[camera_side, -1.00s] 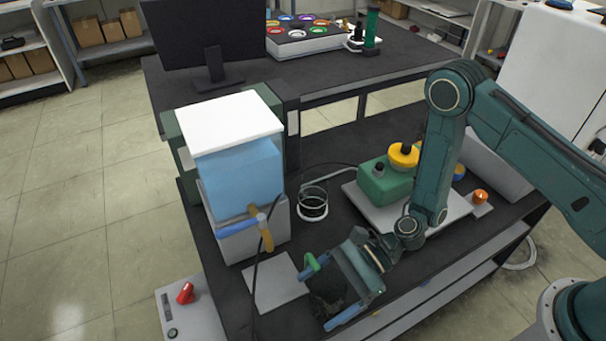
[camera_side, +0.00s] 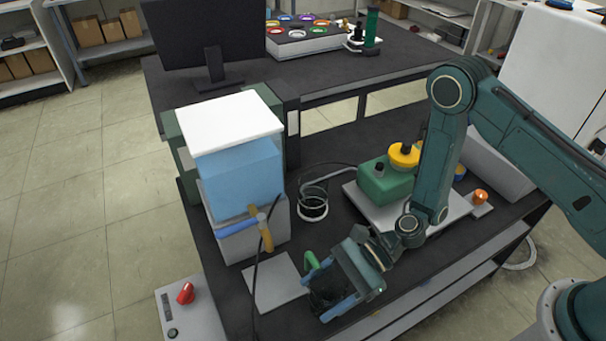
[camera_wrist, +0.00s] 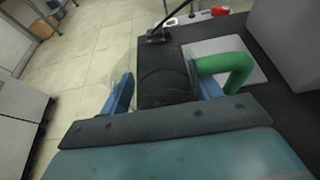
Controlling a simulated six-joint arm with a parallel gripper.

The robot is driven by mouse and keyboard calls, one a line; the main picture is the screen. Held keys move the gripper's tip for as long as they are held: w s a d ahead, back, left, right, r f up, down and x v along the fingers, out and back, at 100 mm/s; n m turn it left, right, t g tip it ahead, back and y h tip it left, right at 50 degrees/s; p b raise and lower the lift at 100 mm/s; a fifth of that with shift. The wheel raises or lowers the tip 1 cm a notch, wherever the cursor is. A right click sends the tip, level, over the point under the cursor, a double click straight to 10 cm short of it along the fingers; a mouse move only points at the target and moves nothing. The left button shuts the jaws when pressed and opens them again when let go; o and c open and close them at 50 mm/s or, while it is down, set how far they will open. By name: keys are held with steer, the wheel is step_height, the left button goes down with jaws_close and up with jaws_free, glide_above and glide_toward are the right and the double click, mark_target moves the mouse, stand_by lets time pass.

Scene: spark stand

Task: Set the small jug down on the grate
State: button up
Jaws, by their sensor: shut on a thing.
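The small jug (camera_side: 326,287) is see-through with a green handle (camera_side: 312,260). My gripper (camera_side: 318,294) is shut on it, with one blue finger on each side. In the wrist view the clear jug (camera_wrist: 165,92) sits between the blue fingers, and its green handle (camera_wrist: 232,70) sticks out to the right. The grate appears to be the flat pale grey square (camera_side: 276,283) below the tap. The jug is just right of it in the side view. I cannot tell whether the jug touches the bench.
A water dispenser (camera_side: 240,165) with a blue and orange tap (camera_side: 262,228) stands behind the grate. A dark cable hangs in front of it. The bench's front edge is close to the jug.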

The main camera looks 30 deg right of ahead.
mark_target(326, 278)
steer(key=shift+r, duration=2.75)
steer(key=w+d+r+m+t+h, duration=0.1)
steer(key=w+d+r+m+t, duration=0.3)
steer(key=w+d, duration=0.25)
steer(key=w+d+r+m+t+h, duration=0.2)
steer(key=w+d+r+m+t, duration=0.15)
steer(key=w+d, duration=0.3)
steer(key=w+d+r+m+t+h, duration=0.1)
steer(key=d+r+m+t+h, duration=0.1)
steer(key=d, duration=0.7)
steer(key=w+d+r+m+t+h, duration=0.2)
steer(key=d+r+m+t+h, duration=0.1)
steer(key=d+r, duration=0.4)
steer(key=shift+w+d+r+m+h, duration=0.15)
steer(key=shift+w+d+m+h, duration=0.05)
steer(key=shift+d+m+h, duration=0.75)
